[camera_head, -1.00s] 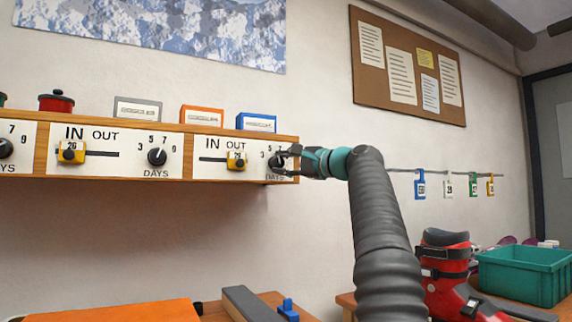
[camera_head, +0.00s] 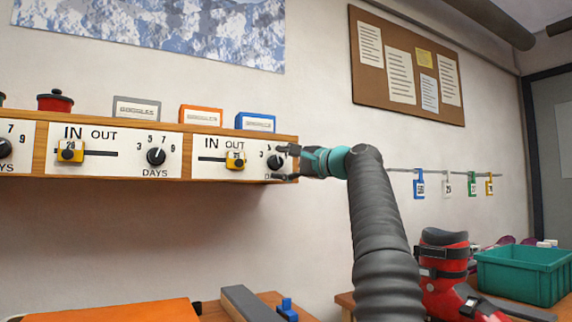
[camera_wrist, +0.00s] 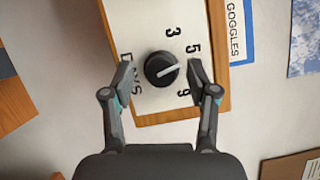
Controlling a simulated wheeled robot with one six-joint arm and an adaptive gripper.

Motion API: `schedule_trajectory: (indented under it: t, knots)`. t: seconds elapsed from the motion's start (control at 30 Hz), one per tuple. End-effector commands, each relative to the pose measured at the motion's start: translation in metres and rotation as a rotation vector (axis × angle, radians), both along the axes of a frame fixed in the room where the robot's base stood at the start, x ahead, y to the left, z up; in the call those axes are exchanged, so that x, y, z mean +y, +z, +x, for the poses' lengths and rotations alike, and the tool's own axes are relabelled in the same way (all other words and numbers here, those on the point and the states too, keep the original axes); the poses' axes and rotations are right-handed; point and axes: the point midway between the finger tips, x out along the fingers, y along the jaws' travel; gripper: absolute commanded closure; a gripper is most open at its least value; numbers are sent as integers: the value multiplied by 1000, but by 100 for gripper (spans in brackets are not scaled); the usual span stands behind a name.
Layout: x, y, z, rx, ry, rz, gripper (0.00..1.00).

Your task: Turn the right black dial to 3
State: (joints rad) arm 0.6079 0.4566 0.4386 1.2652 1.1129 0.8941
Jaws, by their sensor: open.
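The right black dial (camera_wrist: 161,69) is round with a white pointer line, on a white plate (camera_wrist: 146,20). In the wrist view the pointer aims right and slightly up, a little below the 5. The 3 is above the dial and the 9 at its lower right; the 7 is hidden behind the right finger. My gripper (camera_wrist: 160,78) is open, with one finger on each side of the dial and gaps visible between. In the head view the dial (camera_head: 274,162) is partly covered by my gripper (camera_head: 279,164) at the shelf's right end.
A slider with a yellow tag (camera_head: 235,161) sits left of the dial on the same plate. Another black dial (camera_head: 156,157) is farther left. A blue-framed label (camera_head: 256,123) stands on the wooden shelf above.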

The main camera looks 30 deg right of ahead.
Motion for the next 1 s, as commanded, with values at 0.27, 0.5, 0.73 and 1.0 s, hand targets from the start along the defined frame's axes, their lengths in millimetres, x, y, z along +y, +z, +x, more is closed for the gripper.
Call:
schedule_trajectory:
  t: [0.27, 0.5, 0.73, 1.0]
  knots:
    - [-6, 1, -12, 1, -3, 0, 41]
    - [-20, -2, -43, 1, -5, 1, 41]
    - [-37, -5, -82, 0, -3, 0, 41]
    - [-48, -8, -106, 1, -1, 0, 41]
